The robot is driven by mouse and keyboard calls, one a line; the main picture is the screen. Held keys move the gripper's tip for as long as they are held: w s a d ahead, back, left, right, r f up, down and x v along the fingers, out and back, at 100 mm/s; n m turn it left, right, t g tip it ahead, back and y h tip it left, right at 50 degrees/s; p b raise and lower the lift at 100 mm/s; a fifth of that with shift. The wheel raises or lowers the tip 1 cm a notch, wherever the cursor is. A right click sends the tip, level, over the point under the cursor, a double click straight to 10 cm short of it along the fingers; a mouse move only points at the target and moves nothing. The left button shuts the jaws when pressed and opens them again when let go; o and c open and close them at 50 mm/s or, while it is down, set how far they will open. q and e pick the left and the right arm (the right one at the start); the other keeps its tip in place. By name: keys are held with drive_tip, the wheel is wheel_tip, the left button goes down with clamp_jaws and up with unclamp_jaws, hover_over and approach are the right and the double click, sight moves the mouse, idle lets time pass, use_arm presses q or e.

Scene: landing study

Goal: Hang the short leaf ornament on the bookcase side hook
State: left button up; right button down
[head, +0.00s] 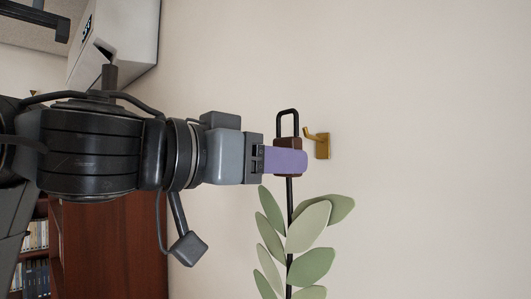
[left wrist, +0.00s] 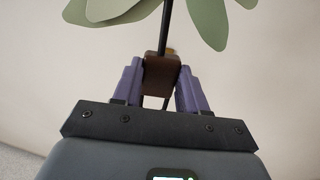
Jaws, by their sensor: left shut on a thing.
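The leaf ornament has a black wire loop (head: 288,123), a brown block and a black stem with pale green leaves (head: 308,228) hanging below. My left gripper (head: 287,160) is shut on the brown block, which shows between its purple fingers in the left wrist view (left wrist: 160,75). The ornament hangs upright. A brass hook (head: 322,146) is fixed to the pale wall just right of the loop. In the head view the loop and hook tip appear apart, at about the same height; their depth gap is unclear. My right gripper is not identifiable.
A red-brown bookcase (head: 112,245) with books stands at the lower left, behind my left arm. A white box-shaped unit with a display (head: 115,40) is at the upper left. The pale wall (head: 430,150) right of the hook is bare.

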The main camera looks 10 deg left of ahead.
use_arm(q)
drive_tip(key=w+d+f+p, duration=0.1)
drive_tip(key=w+d, duration=0.2)
drive_tip(key=w, duration=0.2)
drive_tip(key=shift+d+f+p, duration=0.35)
drive_tip(key=shift+f, duration=0.05)
idle(0.5)
idle(0.7)
drive_tip(key=o, duration=1.2)
drive_tip(key=shift+f, duration=0.1)
drive_tip(key=shift+a, duration=0.1)
